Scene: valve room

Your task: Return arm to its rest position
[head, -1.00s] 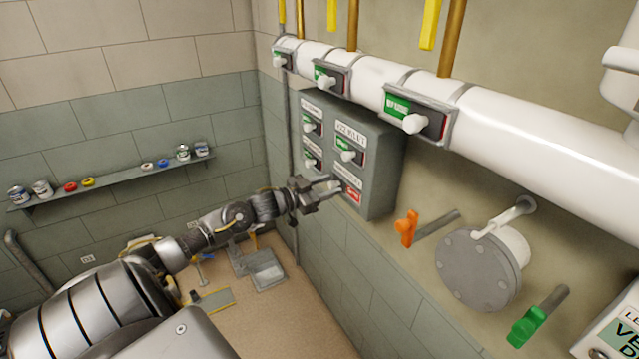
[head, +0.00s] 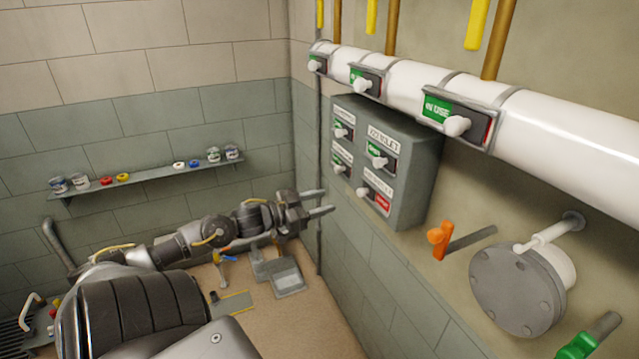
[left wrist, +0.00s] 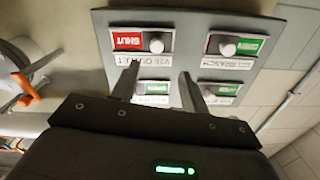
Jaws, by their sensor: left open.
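My left gripper (head: 318,202) is open and empty, to the left of and apart from the grey panel box (head: 418,165) on the right wall. In the left wrist view its two fingers (left wrist: 157,82) stand apart, in front of the panel (left wrist: 188,60). The panel carries several small sliders with white knobs and labels. In the head view the lower right slider (head: 376,198) shows a red label; the others show green. The left wrist view shows the red one as SHUT (left wrist: 128,40). My right gripper is not in view.
A white pipe (head: 560,125) with several sliders runs above the panel. An orange-handled lever (head: 440,240), a round flange (head: 515,290) and a green handle (head: 580,347) are on the wall at right. A shelf (head: 145,177) with cans is on the back wall. Grey equipment (head: 287,277) lies on the floor.

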